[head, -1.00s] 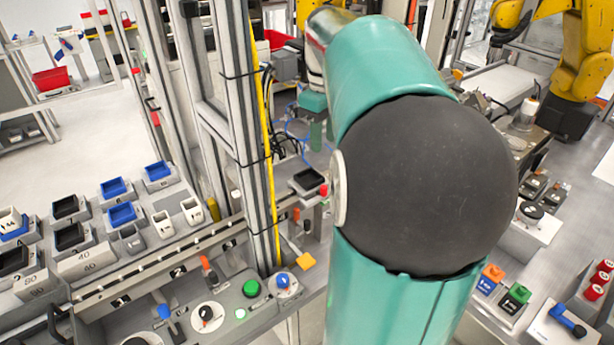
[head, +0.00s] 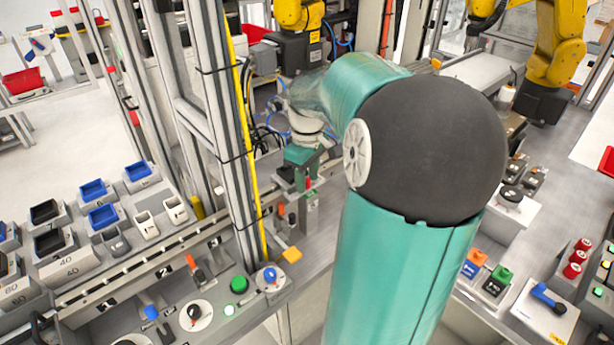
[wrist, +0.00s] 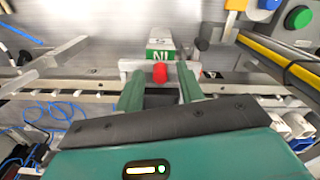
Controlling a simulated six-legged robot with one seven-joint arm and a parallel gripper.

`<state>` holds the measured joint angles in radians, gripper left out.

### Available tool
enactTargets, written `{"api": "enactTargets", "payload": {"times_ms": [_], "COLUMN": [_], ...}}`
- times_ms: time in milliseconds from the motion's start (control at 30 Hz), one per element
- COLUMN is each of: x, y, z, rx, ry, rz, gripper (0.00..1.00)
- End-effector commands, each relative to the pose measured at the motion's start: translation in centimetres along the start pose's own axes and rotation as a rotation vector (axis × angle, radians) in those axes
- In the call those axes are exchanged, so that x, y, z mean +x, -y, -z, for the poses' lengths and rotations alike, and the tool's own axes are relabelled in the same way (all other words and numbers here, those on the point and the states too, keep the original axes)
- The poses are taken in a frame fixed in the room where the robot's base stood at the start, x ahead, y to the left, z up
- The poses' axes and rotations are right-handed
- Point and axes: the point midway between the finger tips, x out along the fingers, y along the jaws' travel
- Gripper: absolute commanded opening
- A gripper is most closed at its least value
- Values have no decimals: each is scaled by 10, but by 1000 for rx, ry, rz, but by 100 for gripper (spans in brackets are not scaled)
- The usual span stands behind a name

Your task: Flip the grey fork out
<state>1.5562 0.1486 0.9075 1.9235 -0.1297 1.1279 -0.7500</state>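My gripper (wrist: 160,82) is open, its two green fingers apart, in the wrist view. A red knob (wrist: 160,73) shows between and just beyond the fingertips; I cannot tell whether they touch it. A light grey bracket (wrist: 126,66), perhaps the grey fork, lies around the knob at the fingertips. Behind it stands a white block with a green face (wrist: 161,51) marked "IN", upside down in this view. In the head view my gripper (head: 302,178) is at the rail's far end, just right of the yellow-cabled post, and hides most of the fork area.
A metal rail (wrist: 75,85) crosses the wrist view. Blue cables (wrist: 55,115) lie at left. In the head view, a post with a yellow cable (head: 240,130) stands close left of my gripper.

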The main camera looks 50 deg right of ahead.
Motion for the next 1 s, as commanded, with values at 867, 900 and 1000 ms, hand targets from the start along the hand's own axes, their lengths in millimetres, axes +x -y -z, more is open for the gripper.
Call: {"api": "enactTargets", "payload": {"times_ms": [867, 900, 1000], "x": [2, 2, 2], "y": [3, 3, 4], "z": [-9, -11, -14], "rx": [0, -1, 0], "ry": [4, 4, 3], "rz": [0, -1, 1], "gripper": [0, 0, 0]}}
